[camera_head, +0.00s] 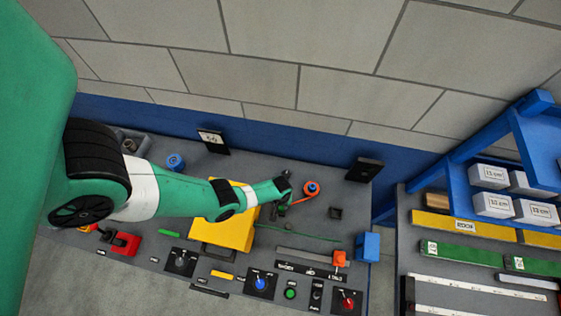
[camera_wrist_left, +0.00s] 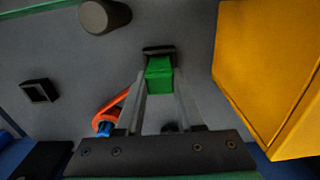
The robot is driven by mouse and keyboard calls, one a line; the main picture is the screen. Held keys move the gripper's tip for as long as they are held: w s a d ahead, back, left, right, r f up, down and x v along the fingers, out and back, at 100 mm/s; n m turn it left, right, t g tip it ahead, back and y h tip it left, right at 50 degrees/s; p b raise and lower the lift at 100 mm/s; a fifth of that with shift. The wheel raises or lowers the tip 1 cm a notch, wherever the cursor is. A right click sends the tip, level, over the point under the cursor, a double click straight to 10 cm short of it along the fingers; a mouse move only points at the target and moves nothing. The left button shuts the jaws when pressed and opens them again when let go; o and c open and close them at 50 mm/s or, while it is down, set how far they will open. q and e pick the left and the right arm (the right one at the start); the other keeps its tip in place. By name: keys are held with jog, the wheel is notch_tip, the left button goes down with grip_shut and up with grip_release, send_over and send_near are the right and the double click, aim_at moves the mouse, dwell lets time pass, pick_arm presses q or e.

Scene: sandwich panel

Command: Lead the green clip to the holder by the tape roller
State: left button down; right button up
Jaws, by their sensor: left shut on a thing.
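My left gripper (camera_head: 285,197) is over the panel beside the orange tape roller (camera_head: 311,189). In the left wrist view its two fingers (camera_wrist_left: 158,88) are shut on the green clip (camera_wrist_left: 159,76). A dark square-edged piece (camera_wrist_left: 158,51) shows right beyond the clip; I cannot tell whether they touch. The tape roller (camera_wrist_left: 106,118) with its blue part is left of the fingers, and its orange strip runs up to the left finger. A small black square holder (camera_wrist_left: 40,91) lies further left; it also shows in the head view (camera_head: 335,213). My right gripper is not in view.
A yellow box (camera_wrist_left: 270,70) stands close to the right of the fingers, and it also shows in the head view (camera_head: 240,231). A grey cylinder (camera_wrist_left: 105,16) stands beyond. A blue block (camera_head: 368,246) and a blue rack (camera_head: 540,150) are to the right.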

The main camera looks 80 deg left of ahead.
pick_arm(q)
jog(key=shift+f+b, duration=0.8)
jog(key=shift+b, duration=0.05)
jog(key=shift+c, duration=2.3)
grip_release()
